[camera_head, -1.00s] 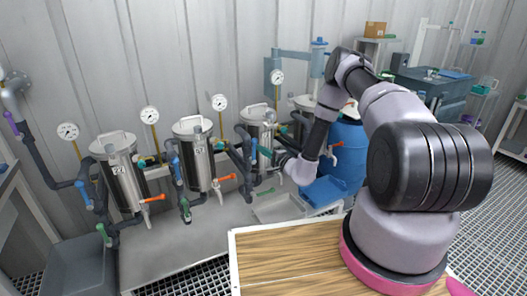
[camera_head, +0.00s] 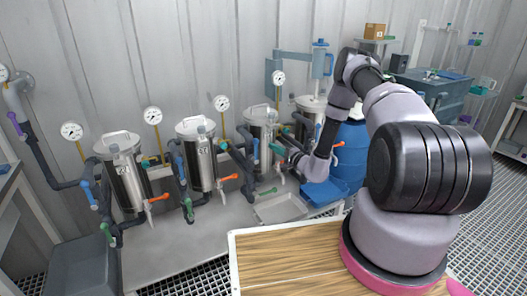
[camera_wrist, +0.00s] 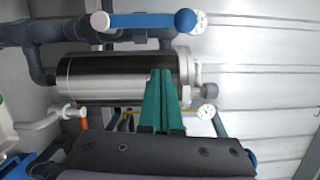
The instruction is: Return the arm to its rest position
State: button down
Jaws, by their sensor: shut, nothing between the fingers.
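My gripper (camera_wrist: 161,100) shows in the wrist view as two green fingers lying together, shut and empty. In front of the fingers, a shiny steel vessel (camera_wrist: 115,78) lies sideways across the picture; I cannot tell whether they touch it. In the head view, my arm reaches from the wooden-topped base back toward the row of vessels. My gripper's green fingers (camera_head: 277,149) point left, beside a steel vessel (camera_head: 260,128) near the right end of the row.
Other steel vessels (camera_head: 124,178) (camera_head: 195,160) with gauges, pipes and coloured valve handles stand to the left. A blue drum (camera_head: 351,150) stands behind my arm. A blue tray (camera_head: 322,193) and a pale tray (camera_head: 281,209) lie below it. A blue valve handle (camera_wrist: 150,21) is close above the fingers.

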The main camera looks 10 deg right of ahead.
jog(key=v, duration=0.9)
jog(key=s+a+r+n+g+y, duration=0.1)
jog(key=a+r+n+g+y, duration=0.2)
jog(key=r, duration=0.5)
jog(key=s+a+r+n+g+y, duration=0.1)
jog(key=a+r+n+g+y, duration=0.2)
jog(key=r, duration=0.5)
jog(key=s+a+r+n+g+h, duration=0.25)
jog(key=s+r+g, duration=0.25)
jog(key=s+r, duration=0.3)
jog(key=s+a+r+n+g+h, duration=0.2)
jog(key=s+a+r+g, duration=0.15)
jog(key=s+r, duration=0.5)
jog(key=s+d+r+m+t+h, duration=0.2)
jog(key=s+d+r+t+h, duration=0.4)
jog(key=s+d+r+h, duration=0.3)
jog(key=s+f+v, duration=0.1)
jog(key=v, duration=0.6)
jog(key=shift+d, duration=0.25)
